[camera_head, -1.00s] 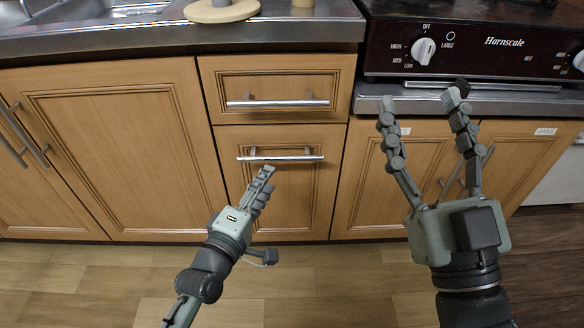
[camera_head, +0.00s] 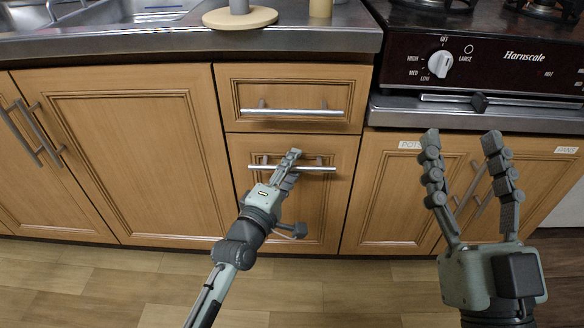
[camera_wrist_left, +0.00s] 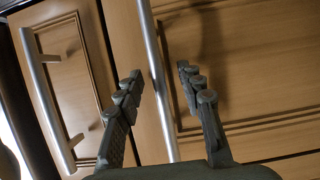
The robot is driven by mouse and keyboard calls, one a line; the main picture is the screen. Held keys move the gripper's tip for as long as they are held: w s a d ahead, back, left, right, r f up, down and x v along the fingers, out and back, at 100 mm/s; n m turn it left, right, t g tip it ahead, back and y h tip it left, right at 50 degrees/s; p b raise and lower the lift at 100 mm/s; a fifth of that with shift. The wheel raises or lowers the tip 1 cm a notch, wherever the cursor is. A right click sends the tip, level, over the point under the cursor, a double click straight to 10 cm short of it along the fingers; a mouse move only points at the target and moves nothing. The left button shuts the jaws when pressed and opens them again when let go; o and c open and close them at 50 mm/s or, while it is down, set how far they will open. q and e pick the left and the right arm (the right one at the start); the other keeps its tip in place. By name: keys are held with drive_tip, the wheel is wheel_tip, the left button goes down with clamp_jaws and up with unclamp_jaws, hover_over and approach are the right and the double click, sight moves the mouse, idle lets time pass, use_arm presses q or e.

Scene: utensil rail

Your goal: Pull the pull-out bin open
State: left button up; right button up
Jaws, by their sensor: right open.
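The pull-out bin is the lower wooden front (camera_head: 320,215), below a drawer, and it looks closed. Its horizontal metal bar handle (camera_head: 322,168) shows near its top edge. My left gripper (camera_head: 290,156) is at this handle, its fingers overlapping the bar. In the left wrist view the fingers (camera_wrist_left: 160,78) are open, with the handle bar (camera_wrist_left: 153,60) running between them, apart from both. How deep the bar sits between them I cannot tell. My right gripper (camera_head: 461,138) is open and empty in front of the cabinet under the stove.
A drawer (camera_head: 240,92) with a similar bar handle (camera_head: 292,112) is directly above. A wide cabinet door (camera_head: 130,150) is on the left, labelled doors (camera_head: 385,200) on the right. The stove (camera_head: 500,70) and sink counter (camera_head: 150,48) are above. The floor (camera_head: 120,285) in front is clear.

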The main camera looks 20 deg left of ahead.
use_arm(q)
clamp_jaws()
drive_tip(key=shift+s, duration=0.15)
idle(0.4)
